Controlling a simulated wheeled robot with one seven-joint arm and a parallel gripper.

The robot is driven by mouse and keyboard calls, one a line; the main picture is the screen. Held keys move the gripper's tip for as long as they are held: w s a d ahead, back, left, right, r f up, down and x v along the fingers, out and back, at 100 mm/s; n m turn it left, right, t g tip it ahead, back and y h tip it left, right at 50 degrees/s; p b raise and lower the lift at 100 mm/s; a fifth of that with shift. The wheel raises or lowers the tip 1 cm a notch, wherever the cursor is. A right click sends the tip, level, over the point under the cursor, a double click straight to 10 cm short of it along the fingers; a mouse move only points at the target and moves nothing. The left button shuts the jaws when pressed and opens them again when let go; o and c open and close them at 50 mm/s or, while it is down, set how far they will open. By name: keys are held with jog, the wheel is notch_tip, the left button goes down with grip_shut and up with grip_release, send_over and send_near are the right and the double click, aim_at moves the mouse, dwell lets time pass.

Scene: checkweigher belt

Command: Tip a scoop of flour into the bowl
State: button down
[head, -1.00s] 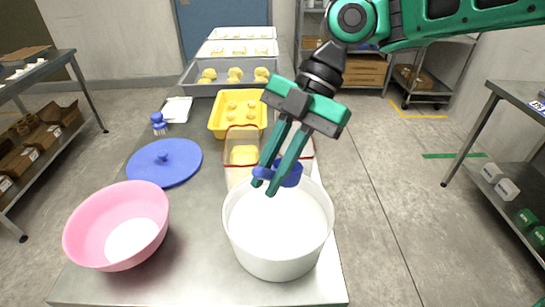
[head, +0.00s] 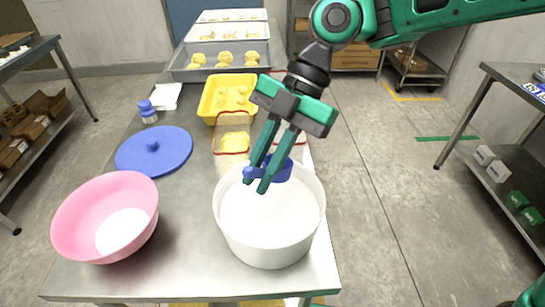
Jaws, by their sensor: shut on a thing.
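My gripper (head: 258,184) is shut on a blue scoop (head: 278,169). The scoop is at the far side of the white tub (head: 268,240), at or just above its rim. What is inside the scoop is hidden from this view. The tub holds white flour (head: 262,207) and stands at the right front of the steel table. The pink bowl (head: 80,220) stands at the left front, with a white patch (head: 122,230) at its bottom.
A blue lid (head: 153,155) lies behind the bowl. A blue-topped brush or shaker (head: 148,112) stands beyond it. A clear container (head: 231,140) and a yellow tray (head: 222,100) stand behind the tub. Grey tray (head: 180,72) is farther back. Bare table lies between bowl and tub.

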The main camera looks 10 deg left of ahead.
jog(key=shift+f, duration=5.7)
jog(key=shift+r, duration=6.25)
